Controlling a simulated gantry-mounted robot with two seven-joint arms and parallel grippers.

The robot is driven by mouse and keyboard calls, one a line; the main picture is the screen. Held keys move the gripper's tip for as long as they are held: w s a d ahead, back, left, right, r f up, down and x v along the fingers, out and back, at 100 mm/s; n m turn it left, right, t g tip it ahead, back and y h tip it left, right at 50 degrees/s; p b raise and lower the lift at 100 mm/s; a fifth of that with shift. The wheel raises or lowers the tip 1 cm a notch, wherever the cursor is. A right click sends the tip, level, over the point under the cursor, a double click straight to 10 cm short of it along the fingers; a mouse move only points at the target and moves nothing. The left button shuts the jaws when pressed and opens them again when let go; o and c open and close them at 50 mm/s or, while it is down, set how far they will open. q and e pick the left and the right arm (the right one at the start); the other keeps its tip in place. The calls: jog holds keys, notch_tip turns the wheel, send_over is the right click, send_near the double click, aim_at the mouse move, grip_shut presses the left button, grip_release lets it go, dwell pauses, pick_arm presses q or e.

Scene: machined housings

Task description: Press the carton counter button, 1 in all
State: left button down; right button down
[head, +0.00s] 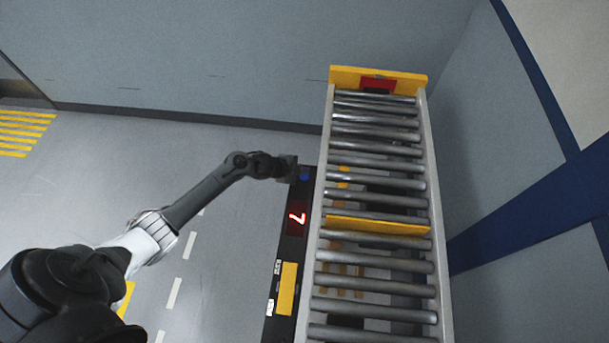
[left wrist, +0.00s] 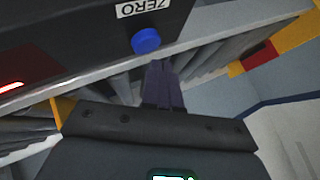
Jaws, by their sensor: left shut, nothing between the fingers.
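The carton counter is a long dark box (head: 296,245) along the left side of the roller conveyor. Its red display (head: 297,218) shows a single lit digit that looks like a 7. A blue button (head: 304,177) sits at its far end. In the left wrist view the blue button (left wrist: 146,41) is round, beside a white label reading ZERO (left wrist: 143,8). My left gripper (head: 291,168) is by the button end of the counter. In the left wrist view its shut, empty fingers (left wrist: 161,72) point toward the button; whether they touch it I cannot tell. My right gripper is not seen.
The roller conveyor (head: 419,200) runs alongside the counter, with a yellow end stop (head: 410,84) and a yellow crossbar (head: 376,225). A yellow block (head: 287,288) is on the counter's near part. Floor at the left is clear.

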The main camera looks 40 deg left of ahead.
pick_arm(q)
jog(key=shift+f, duration=0.2)
jog(key=shift+f+b, duration=0.25)
jog(key=shift+b, duration=0.05)
dwell(0.4)
jog(key=shift+f+b, duration=0.35)
jog(key=shift+f, duration=0.1)
jog(key=shift+r, duration=0.15)
dwell(0.5)
jog(key=shift+r+p, duration=0.75)
jog(key=shift+p, duration=0.15)
